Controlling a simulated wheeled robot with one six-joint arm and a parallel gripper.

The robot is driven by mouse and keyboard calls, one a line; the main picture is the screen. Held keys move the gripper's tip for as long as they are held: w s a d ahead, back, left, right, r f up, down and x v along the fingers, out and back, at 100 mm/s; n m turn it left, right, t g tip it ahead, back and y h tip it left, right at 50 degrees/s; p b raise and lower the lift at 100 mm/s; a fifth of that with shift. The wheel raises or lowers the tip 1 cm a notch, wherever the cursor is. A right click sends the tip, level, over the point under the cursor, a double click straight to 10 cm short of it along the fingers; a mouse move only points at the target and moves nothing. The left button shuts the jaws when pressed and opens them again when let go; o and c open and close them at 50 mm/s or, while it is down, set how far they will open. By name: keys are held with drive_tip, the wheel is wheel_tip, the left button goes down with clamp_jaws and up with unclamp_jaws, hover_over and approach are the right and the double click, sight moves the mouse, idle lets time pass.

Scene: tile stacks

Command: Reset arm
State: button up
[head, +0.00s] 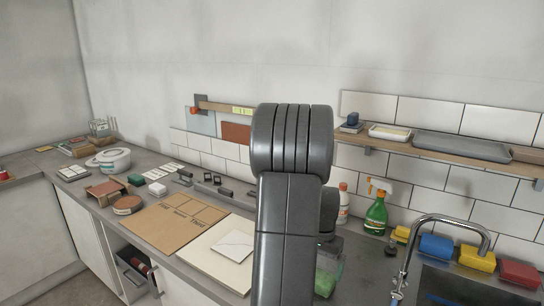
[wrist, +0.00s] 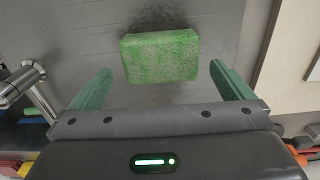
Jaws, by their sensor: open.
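My gripper (wrist: 160,90) is open in the wrist view, with its two green fingers wide apart and nothing between the tips. A green sponge-like block (wrist: 160,55) lies on the grey counter just beyond the fingertips, apart from both fingers. In the head view my dark grey arm stands upright in the middle and hides part of the counter. The gripper itself cannot be made out there. A bit of green (head: 325,280) shows low beside the arm.
A brown board (head: 165,228) and a pale board with a white tile (head: 232,246) lie left of my arm. A green spray bottle (head: 376,215), a tap (head: 447,220) and coloured sponges by the sink are on the right. A shelf (head: 425,143) runs along the wall.

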wheel_tip(320, 180, down, 5)
drive_tip(key=shift+f, duration=0.1)
drive_tip(key=shift+w+r, duration=0.1)
drive_tip(key=shift+r, duration=1.35)
